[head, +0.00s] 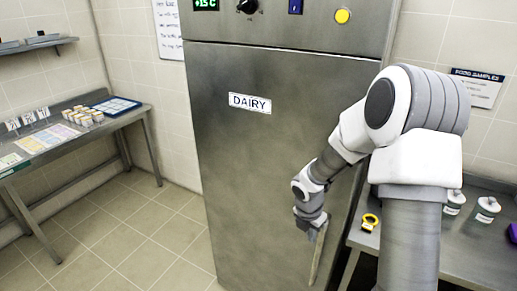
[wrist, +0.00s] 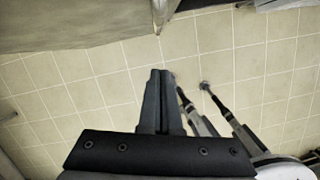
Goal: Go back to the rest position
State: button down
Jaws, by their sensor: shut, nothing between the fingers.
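My gripper (head: 312,220) is in front of the right side of the steel fridge door (head: 262,160), close to the long vertical handle (head: 318,256). From the head view I cannot tell whether it touches the handle. In the wrist view the two dark fingers (wrist: 160,78) are together with nothing between them, pointing over the tiled floor (wrist: 110,62). The fridge door bears a DAIRY label (head: 250,103) and looks closed.
A steel bench (head: 448,255) on the right holds a yellow-and-black item (head: 369,222) and lidded jars (head: 487,209). A bench (head: 60,150) with trays and cards stands at the left. Tiled floor (head: 120,235) is clear between that bench and the fridge.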

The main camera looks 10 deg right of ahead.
jog(key=s+a+r+m+t+h, duration=0.1)
jog(key=s+r+m, duration=0.4)
jog(key=r, duration=0.4)
jog(key=s+a+r+m+t, duration=0.1)
jog(key=s+r+m, duration=0.2)
jog(key=r+m, duration=0.45)
jog(key=s+a+r+m+y, duration=0.1)
jog(key=s+a+r+m, duration=0.1)
jog(key=s+m, duration=0.2)
jog(key=s+a+r+m+t+y+b, duration=0.1)
jog(key=s+a+r+m, duration=0.1)
jog(key=s, duration=0.4)
jog(key=s+a+r+m+t+y, duration=0.1)
jog(key=s+a+r+m, duration=0.1)
jog(key=s+r+m, duration=0.2)
jog(key=s+m, duration=0.1)
jog(key=m, duration=0.2)
jog(key=shift+a+r, duration=0.25)
jog(key=shift+a, duration=0.15)
jog(key=shift+w, duration=0.1)
